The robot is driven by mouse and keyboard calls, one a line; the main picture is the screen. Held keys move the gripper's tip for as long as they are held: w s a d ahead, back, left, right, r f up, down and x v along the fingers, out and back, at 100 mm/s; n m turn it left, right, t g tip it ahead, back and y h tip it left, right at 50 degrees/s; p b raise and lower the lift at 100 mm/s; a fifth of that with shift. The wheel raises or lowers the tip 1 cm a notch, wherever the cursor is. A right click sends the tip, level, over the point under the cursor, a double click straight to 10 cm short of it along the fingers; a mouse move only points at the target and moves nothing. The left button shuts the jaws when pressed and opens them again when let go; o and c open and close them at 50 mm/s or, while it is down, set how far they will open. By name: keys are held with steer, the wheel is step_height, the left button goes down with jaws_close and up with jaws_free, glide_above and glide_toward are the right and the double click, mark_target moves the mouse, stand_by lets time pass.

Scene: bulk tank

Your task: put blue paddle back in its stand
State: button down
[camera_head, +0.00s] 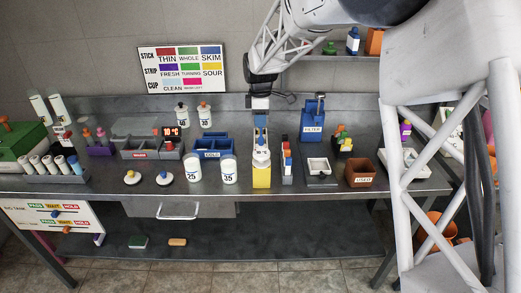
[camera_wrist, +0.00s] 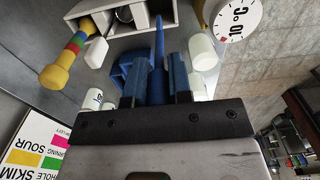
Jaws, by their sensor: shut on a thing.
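My gripper (camera_head: 260,104) hangs over the middle of the steel bench. In the wrist view its two dark blue fingers (camera_wrist: 161,80) are shut on the blue paddle (camera_wrist: 158,42), a narrow blue piece that extends away between them. In the head view a small blue part of the paddle (camera_head: 260,122) shows just below my gripper, above a yellow-and-white object. A rounded blue thing (camera_wrist: 125,72) lies beside the fingers in the wrist view; I cannot tell whether it is a stand. Which item is the paddle's stand is not clear.
A white-topped yellow object (camera_head: 261,177) stands below my gripper. White jars (camera_head: 229,170) and a blue tray (camera_head: 205,154) are left of it. A blue filter box (camera_head: 312,128), a white dish (camera_head: 318,166) and a brown box (camera_head: 360,173) are right. The front bench edge is mostly clear.

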mark_target(260, 137)
steer(key=shift+f, duration=2.45)
steer(key=shift+f, duration=1.9)
steer(key=shift+f, duration=0.1)
steer(key=c, duration=1)
jaws_free()
steer(key=shift+c, duration=0.2)
step_height(260, 137, up, 12)
steer(key=shift+r, duration=0.1)
